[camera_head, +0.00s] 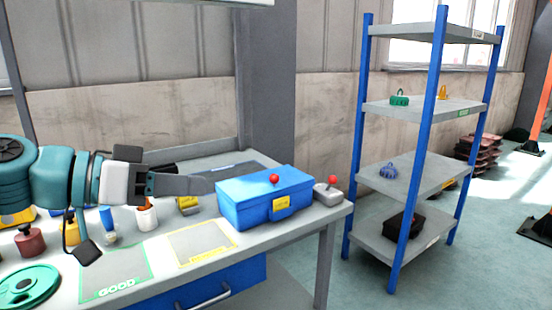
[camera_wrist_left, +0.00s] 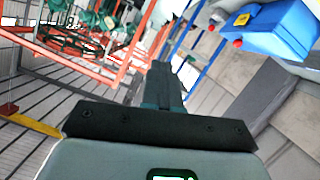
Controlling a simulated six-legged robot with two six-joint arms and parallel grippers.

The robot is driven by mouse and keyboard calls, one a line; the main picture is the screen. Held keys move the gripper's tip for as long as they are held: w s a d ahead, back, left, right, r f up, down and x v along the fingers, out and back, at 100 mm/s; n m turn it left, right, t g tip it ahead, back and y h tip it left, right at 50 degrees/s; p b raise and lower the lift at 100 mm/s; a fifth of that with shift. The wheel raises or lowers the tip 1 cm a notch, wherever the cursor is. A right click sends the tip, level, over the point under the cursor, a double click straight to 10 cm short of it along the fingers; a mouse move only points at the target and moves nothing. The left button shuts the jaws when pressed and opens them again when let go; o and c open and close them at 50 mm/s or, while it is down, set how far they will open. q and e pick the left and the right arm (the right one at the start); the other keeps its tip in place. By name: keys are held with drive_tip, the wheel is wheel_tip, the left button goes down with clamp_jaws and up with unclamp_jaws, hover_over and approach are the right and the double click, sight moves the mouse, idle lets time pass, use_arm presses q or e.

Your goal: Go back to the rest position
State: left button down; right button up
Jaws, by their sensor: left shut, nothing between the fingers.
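My left gripper (camera_head: 190,184) comes in from the left in the head view, above the workbench (camera_head: 160,262). Its fingers are shut with nothing between them, and they point right toward the blue toolbox (camera_head: 262,198). The closed fingers also show in the left wrist view (camera_wrist_left: 162,88), with the toolbox (camera_wrist_left: 275,28) at the upper right. The fingertips look close to the toolbox's left side in the head view; I cannot tell whether they touch it. My right gripper is not in view.
A grey box with a red knob (camera_head: 328,193) stands at the bench's right end. Small weights, a spool (camera_head: 146,214) and a green disc (camera_head: 28,287) lie on the bench. A blue-posted shelf (camera_head: 425,112) stands to the right, with open floor between.

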use_arm(q)
drive_tip(key=w+f+n+g+y+p, duration=0.1)
drive_tip(key=w+f+n+y+p, duration=0.25)
drive_tip(key=f, duration=0.55)
drive_tip(key=w+f+n+y+p, duration=0.2)
drive_tip(key=w+f+n+p, duration=0.15)
drive_tip(key=f, duration=0.65)
wheel_tip(320, 180, down, 11)
drive_tip(key=s+a+n+g+y+p, duration=0.1)
drive_tip(key=s+g+y+p, duration=0.15)
drive_tip(key=p, duration=0.35)
drive_tip(key=s+f+g+p, duration=0.1)
drive_tip(key=s+f+p, duration=0.2)
drive_tip(key=s, duration=0.5)
drive_tip(key=s+d+f+n+g+p, duration=0.1)
drive_tip(key=s+f+p, duration=0.2)
drive_tip(key=s+f, duration=0.2)
drive_tip(key=s+f+n+g+y+p, duration=0.1)
drive_tip(key=s+f+p, duration=0.3)
drive_tip(key=s, duration=0.7)
drive_tip(key=shift+s+d, duration=0.35)
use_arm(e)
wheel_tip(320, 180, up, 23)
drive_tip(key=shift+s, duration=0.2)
